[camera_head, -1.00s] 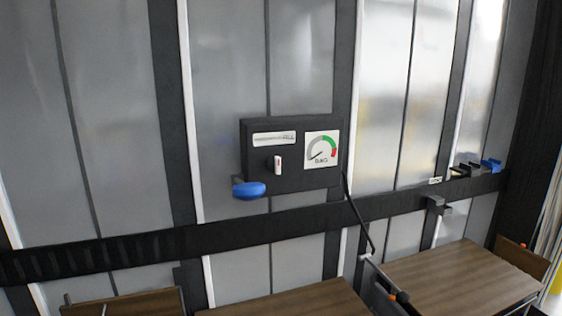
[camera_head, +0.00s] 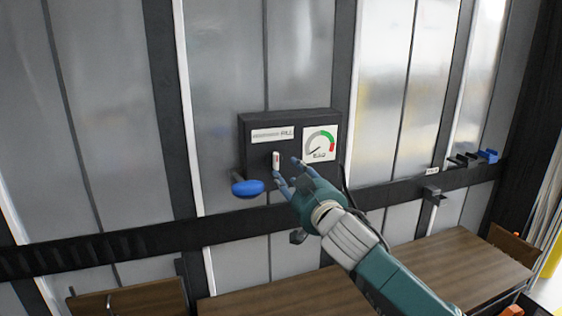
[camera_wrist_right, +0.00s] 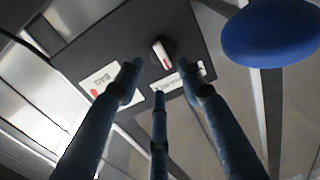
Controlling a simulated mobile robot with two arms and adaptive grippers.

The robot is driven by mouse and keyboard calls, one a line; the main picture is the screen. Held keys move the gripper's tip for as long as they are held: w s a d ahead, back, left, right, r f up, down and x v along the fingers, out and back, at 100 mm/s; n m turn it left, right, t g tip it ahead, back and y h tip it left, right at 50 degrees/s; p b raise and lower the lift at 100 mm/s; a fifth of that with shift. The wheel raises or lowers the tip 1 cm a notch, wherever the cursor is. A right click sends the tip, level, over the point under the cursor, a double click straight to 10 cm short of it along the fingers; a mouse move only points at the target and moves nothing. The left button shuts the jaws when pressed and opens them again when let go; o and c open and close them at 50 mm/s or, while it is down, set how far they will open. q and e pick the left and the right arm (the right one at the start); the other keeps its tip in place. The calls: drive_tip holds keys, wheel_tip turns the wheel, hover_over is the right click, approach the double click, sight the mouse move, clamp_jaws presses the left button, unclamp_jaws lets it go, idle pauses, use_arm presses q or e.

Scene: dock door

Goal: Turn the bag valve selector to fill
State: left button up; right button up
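A dark valve box (camera_head: 291,117) is mounted on the wall. It carries a small white selector knob with a red mark (camera_head: 276,160), a label strip whose right end appears to read FILL (camera_head: 272,135), and a BAG gauge (camera_head: 320,144). The knob stands roughly upright in the head view. My right gripper (camera_head: 290,173) is in front of the box, just right of and below the knob, fingers spread. In the right wrist view the open fingers (camera_wrist_right: 160,85) point toward the knob (camera_wrist_right: 162,54), with nothing between them. My left gripper is not in view.
A blue rounded handle (camera_head: 247,188) sticks out at the box's lower left; it looms close in the right wrist view (camera_wrist_right: 268,30). A dark rail (camera_head: 120,246) crosses the wall below. Wooden tabletops (camera_head: 440,268) stand beneath. Small blue and black holders (camera_head: 488,156) sit on the rail at right.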

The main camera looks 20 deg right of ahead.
sight(279, 163)
drive_tip(key=w+p, duration=0.1)
drive_tip(key=w, duration=0.5)
drive_tip(key=shift+a+r+p, duration=0.1)
drive_tip(key=shift+a+p, duration=0.05)
drive_tip(key=shift+p, duration=0.25)
drive_tip(key=shift+w, duration=0.65)
clamp_jaws()
